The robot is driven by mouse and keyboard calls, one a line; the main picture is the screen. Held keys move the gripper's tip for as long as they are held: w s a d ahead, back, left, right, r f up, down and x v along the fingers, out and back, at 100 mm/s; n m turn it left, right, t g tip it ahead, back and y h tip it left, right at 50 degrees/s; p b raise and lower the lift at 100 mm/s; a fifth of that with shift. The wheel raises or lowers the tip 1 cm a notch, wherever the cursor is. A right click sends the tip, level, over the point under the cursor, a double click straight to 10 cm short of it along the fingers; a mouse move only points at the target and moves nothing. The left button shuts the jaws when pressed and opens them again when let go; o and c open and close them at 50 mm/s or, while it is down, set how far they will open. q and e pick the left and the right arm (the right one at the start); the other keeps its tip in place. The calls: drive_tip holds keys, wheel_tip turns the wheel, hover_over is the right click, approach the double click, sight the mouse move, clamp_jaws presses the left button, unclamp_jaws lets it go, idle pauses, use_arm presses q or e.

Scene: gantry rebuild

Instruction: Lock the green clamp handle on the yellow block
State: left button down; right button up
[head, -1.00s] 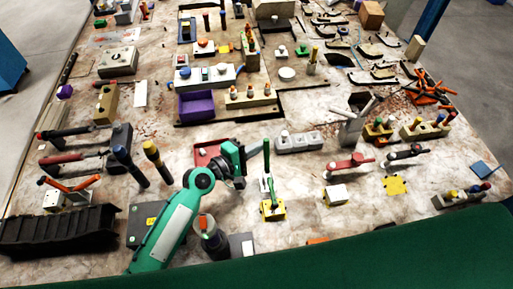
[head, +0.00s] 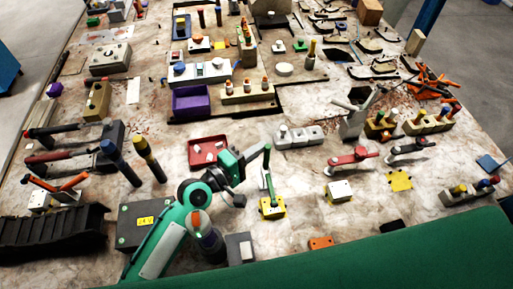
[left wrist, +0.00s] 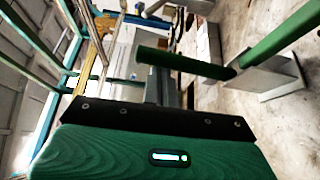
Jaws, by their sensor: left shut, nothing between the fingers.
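The yellow block (head: 272,208) sits on the table in the middle front of the head view. The green clamp handle (head: 270,184) stands up from it, roughly upright. My left gripper (head: 265,149) is shut with nothing in it. Its tip is at the top of the handle, slightly to the left; I cannot tell whether they touch. In the left wrist view a dark green bar (left wrist: 185,63) crosses in front of the grey fingers; I cannot tell whether it is the handle. The yellow block is not clear there. My right gripper is not in view.
A red tray (head: 208,152) lies behind my left arm. A white block (head: 339,191) with a red lever (head: 350,157) behind it stands to the right. A grey switch box (head: 299,137) is behind the clamp. An orange piece (head: 320,243) lies near the front edge.

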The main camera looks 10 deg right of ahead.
use_arm(q)
drive_tip(key=shift+r, duration=0.1)
wheel_tip(320, 180, up, 20)
drive_tip(key=p, duration=0.1)
idle(0.5)
